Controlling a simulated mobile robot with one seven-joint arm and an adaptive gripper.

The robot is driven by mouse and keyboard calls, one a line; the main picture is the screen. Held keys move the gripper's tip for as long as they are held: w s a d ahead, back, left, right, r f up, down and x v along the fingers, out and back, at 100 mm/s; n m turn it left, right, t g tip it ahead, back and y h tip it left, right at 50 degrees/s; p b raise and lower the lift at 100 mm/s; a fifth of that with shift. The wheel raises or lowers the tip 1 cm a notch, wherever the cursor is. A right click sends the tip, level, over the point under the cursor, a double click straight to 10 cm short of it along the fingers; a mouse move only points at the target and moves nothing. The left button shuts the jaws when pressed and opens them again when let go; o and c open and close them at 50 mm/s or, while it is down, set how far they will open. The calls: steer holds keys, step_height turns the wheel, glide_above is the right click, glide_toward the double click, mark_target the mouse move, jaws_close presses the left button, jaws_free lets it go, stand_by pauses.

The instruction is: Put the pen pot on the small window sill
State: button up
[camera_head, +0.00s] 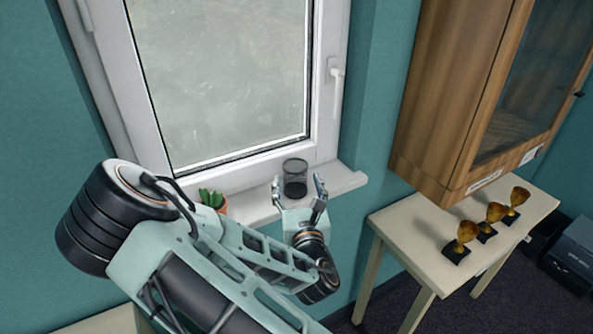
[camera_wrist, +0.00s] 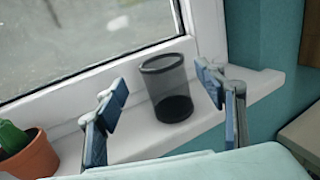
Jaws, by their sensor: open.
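The pen pot (camera_head: 295,179), a dark mesh cylinder, stands upright on the white window sill (camera_head: 345,180) close to the window frame. It also shows in the wrist view (camera_wrist: 168,90), where it looks empty. My gripper (camera_head: 299,186) is open at the front of the sill, its two fingers apart. In the wrist view my gripper (camera_wrist: 163,88) has one finger to the left and one to the right of the pot, with a gap on both sides. The pot appears just beyond the fingertips, and I see no contact.
A cactus in a terracotta pot (camera_wrist: 28,155) stands on the sill to the left. A wooden cabinet (camera_head: 460,90) hangs on the right wall above a pale table (camera_head: 410,240) with three trophies (camera_head: 487,222). The right end of the sill is clear.

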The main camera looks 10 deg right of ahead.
steer(key=shift+s+d+p, duration=0.1)
steer(key=shift+s+p, duration=0.25)
steer(key=shift+p, duration=0.15)
steer(key=shift+f, duration=0.15)
